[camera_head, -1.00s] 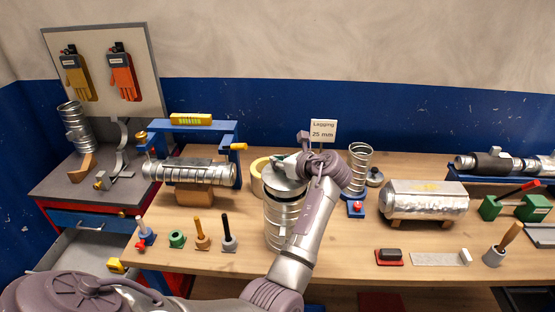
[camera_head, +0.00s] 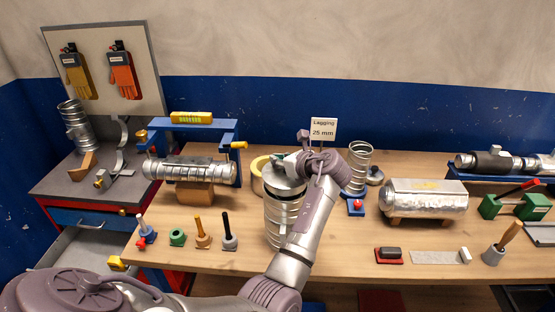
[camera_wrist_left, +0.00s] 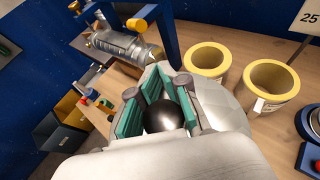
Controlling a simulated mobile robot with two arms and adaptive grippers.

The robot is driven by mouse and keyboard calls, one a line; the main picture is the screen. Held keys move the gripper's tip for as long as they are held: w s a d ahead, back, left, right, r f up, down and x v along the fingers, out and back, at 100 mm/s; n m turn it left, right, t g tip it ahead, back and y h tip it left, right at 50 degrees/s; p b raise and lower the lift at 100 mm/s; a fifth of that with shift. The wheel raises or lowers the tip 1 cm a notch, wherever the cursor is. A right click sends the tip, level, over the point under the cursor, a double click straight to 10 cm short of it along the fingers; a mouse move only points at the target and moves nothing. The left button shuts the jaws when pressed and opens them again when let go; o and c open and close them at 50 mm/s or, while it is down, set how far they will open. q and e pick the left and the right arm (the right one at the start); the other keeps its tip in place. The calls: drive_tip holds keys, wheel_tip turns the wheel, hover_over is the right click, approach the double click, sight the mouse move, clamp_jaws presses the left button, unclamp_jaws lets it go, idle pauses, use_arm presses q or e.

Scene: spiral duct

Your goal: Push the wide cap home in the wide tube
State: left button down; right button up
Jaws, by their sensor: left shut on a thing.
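The wide tube (camera_head: 281,222) is a ribbed silver duct standing upright near the middle of the bench in the head view. The wide cap (camera_head: 279,184) is a silver disc at its top; my gripper and arm partly cover it. I cannot tell how deep the cap sits. My left gripper (camera_head: 286,165) is above the cap. In the left wrist view its green-padded fingers (camera_wrist_left: 163,111) are shut on a dark round knob (camera_wrist_left: 165,118), with silver metal below. My right gripper is not in view.
Yellow-rimmed insulation rings (camera_wrist_left: 207,60) stand close behind the tube. A spiral duct (camera_head: 359,166) is to the right, near a foil-wrapped block (camera_head: 424,199). Several small tools, including a black-handled one (camera_head: 228,235), stand to the left.

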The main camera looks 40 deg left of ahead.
sight(278, 171)
use_arm(q)
drive_tip(key=shift+f, duration=1.1)
drive_tip(key=shift+f, duration=0.35)
drive_tip(key=shift+f, duration=0.6)
drive_tip(key=c, duration=1.1)
unclamp_jaws()
drive_tip(key=shift+v, duration=3.8)
